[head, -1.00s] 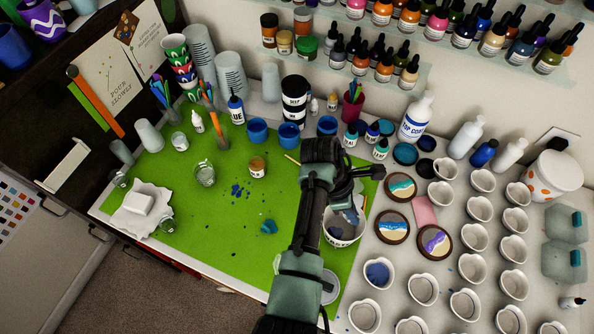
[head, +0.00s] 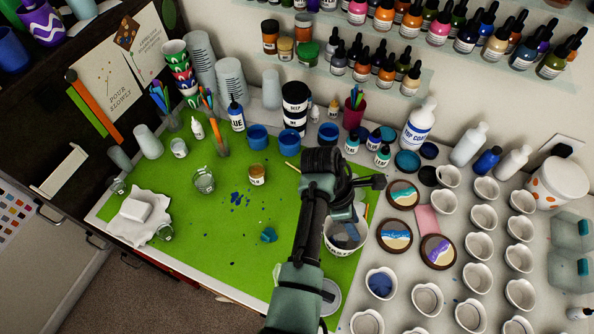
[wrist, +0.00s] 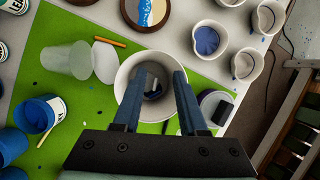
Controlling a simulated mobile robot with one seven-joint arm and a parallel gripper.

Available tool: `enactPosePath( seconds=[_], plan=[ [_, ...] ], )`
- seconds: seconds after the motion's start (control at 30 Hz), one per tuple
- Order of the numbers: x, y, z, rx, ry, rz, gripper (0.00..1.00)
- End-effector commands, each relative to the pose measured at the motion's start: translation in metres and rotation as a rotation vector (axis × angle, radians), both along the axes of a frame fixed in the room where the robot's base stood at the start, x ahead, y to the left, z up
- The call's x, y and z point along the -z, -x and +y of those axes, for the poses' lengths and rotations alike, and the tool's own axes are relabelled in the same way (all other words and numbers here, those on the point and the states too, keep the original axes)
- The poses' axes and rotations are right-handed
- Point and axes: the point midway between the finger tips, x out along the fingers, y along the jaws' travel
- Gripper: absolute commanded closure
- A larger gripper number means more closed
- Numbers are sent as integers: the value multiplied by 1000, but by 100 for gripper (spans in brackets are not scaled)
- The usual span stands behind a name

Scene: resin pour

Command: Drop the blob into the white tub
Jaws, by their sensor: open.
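The white tub (head: 347,249) stands at the right edge of the green mat, with dark lettering on its side. My gripper (wrist: 158,74) is open above the tub, with nothing between its fingers. In the wrist view the tub's rim (wrist: 124,82) shows around and between the fingers. Grey and dark blue pieces (wrist: 153,88) lie inside it; I cannot tell whether one is a blob. A small teal-blue blob (head: 268,235) lies on the mat, left of the tub and apart from it. My arm hides part of the tub in the head view.
The green mat (head: 215,260) has free room at its front, with blue specks. A small amber jar (head: 257,175), a glass cup (head: 204,181) and blue cups (head: 258,137) stand on it. Several white cups (head: 427,298) and round coasters (head: 397,235) lie right of the tub.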

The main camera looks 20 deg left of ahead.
Motion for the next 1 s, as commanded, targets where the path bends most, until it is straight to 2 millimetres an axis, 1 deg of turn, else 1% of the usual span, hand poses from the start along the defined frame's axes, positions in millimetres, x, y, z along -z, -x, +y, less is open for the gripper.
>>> enactPosePath(
  seconds=[0.17, 0.27, 0.4, 0.6, 0.8, 1.0],
  plan=[
    [-19, 0, 9, -3, -1, -4, 58],
    [-38, 0, 18, -4, -2, -7, 58],
    [-69, 1, 31, -2, -2, -8, 58],
    [-108, 4, 45, -3, -1, -1, 58],
    [-118, 5, 50, -1, 0, 0, 58],
    [-117, 5, 51, -1, 0, 0, 58]
  ],
)
